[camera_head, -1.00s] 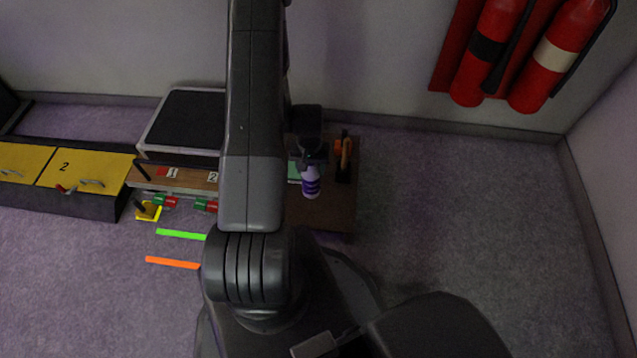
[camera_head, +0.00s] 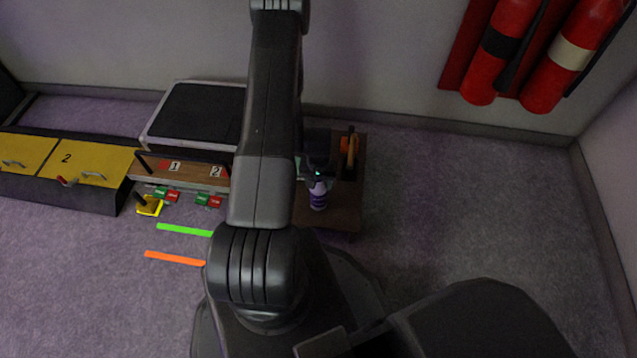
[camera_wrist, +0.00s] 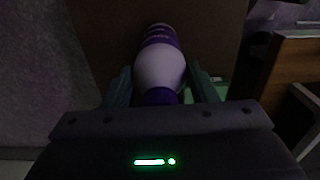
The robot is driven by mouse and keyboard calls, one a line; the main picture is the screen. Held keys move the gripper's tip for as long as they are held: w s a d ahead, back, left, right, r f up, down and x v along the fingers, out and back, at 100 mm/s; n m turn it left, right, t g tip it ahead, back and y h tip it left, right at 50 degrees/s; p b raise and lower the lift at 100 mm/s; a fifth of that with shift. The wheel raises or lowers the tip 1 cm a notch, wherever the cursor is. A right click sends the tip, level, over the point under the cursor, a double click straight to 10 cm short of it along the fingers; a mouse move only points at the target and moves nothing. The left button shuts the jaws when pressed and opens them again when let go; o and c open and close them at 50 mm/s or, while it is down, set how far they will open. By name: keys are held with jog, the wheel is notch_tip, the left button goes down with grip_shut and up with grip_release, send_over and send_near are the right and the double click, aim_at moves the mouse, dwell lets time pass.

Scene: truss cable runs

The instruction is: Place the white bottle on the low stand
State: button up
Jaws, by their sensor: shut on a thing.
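The white bottle (camera_head: 317,195) has purple bands and a purple cap. It also shows in the wrist view (camera_wrist: 160,66), where its cap end points towards my gripper (camera_wrist: 160,84). My gripper is shut on the bottle, one finger on each side. In the head view my gripper (camera_head: 318,178) is over a low brown wooden stand (camera_head: 342,217), right of my arm. The bottle is in front of the stand's brown top; I cannot tell whether its base touches it. My arm hides the stand's left part.
An orange-and-black tool (camera_head: 350,150) stands at the stand's back right. A wooden shelf (camera_head: 190,176) with number tags, a black-topped box (camera_head: 197,112) and yellow-lidded units (camera_head: 88,165) lie left. Red extinguishers (camera_head: 497,55) hang at upper right. The right floor is clear.

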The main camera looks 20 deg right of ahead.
jog(key=shift+f, duration=0.1)
jog(key=o, duration=1.5)
jog(key=shift+o, duration=0.2)
notch_tip(320, 180, up, 12)
jog(key=p, duration=0.3)
jog(key=shift+p, duration=0.3)
